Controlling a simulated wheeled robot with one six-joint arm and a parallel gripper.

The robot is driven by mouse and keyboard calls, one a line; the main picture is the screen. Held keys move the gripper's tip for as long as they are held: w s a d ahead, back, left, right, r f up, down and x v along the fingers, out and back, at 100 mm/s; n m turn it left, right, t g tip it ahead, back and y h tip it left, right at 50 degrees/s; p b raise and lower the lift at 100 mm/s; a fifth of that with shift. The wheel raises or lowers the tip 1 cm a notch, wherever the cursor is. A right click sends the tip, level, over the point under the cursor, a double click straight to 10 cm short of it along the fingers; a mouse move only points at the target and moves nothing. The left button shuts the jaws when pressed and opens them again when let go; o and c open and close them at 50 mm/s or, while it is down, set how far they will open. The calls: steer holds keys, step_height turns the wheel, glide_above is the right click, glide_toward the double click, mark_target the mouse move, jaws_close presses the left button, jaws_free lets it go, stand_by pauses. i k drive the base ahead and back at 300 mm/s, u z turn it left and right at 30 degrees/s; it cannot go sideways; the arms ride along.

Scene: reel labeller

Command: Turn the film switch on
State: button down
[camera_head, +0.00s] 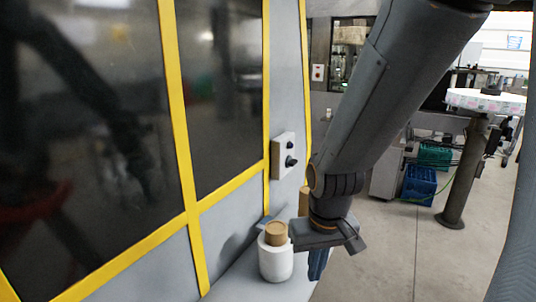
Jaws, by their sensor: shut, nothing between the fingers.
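A light grey control box (284,156) is fixed to the grey side panel of the machine. It carries a small dark knob (289,145) above and a larger black knob (291,161) below. I cannot read any label, so I cannot tell which is the film switch or how it is set. My gripper (318,263) hangs below and to the right of the box, apart from it. It is shut and empty, and its fingertips are small and dark in this view.
A white cylinder with a brown top (276,260) stands on a grey ledge (238,286) left of my gripper. Yellow-framed dark windows (222,90) fill the left. Blue (418,186) and green crates stand behind at right, near a round table on a post (462,180). Open floor lies at right.

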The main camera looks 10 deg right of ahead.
mark_target(290, 162)
steer(key=k, duration=1.2)
steer(key=z, duration=1)
steer(key=i, duration=1.65)
steer(key=u, duration=0.35)
